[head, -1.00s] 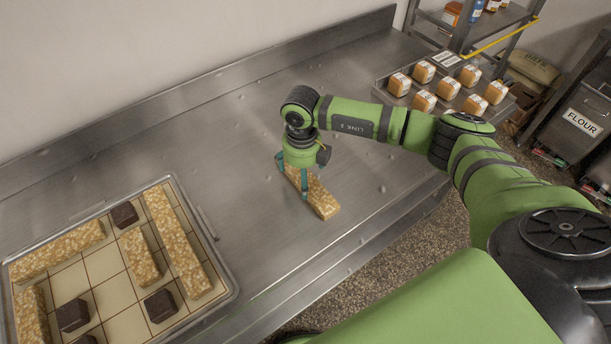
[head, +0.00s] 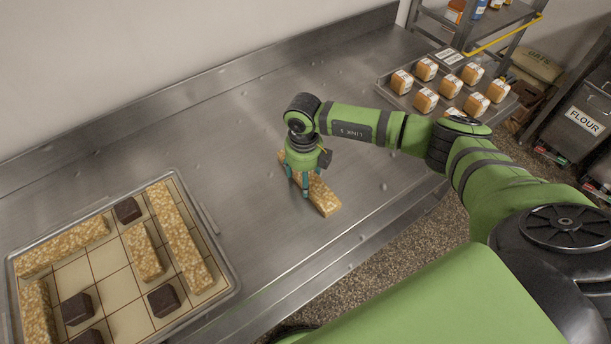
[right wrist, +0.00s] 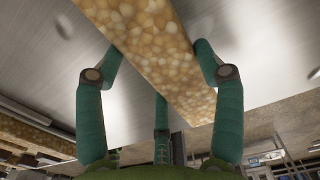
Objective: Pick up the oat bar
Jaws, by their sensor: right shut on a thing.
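The oat bar (head: 325,200) is a long golden, grainy bar lying on the steel counter right of the tray. My right gripper (head: 297,190) comes down on it from above and is shut on it near its middle. In the right wrist view the oat bar (right wrist: 160,50) runs diagonally between the green fingers of my right gripper (right wrist: 160,60), which touch its sides. I cannot tell whether the bar is lifted off the counter. My left gripper is not in view.
A gridded tray (head: 112,288) at lower left holds several oat bars and dark brown blocks. A rack of small packaged loaves (head: 450,88) stands at the back right. The steel counter (head: 220,130) around the bar is clear. A flour bin (head: 583,122) is at far right.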

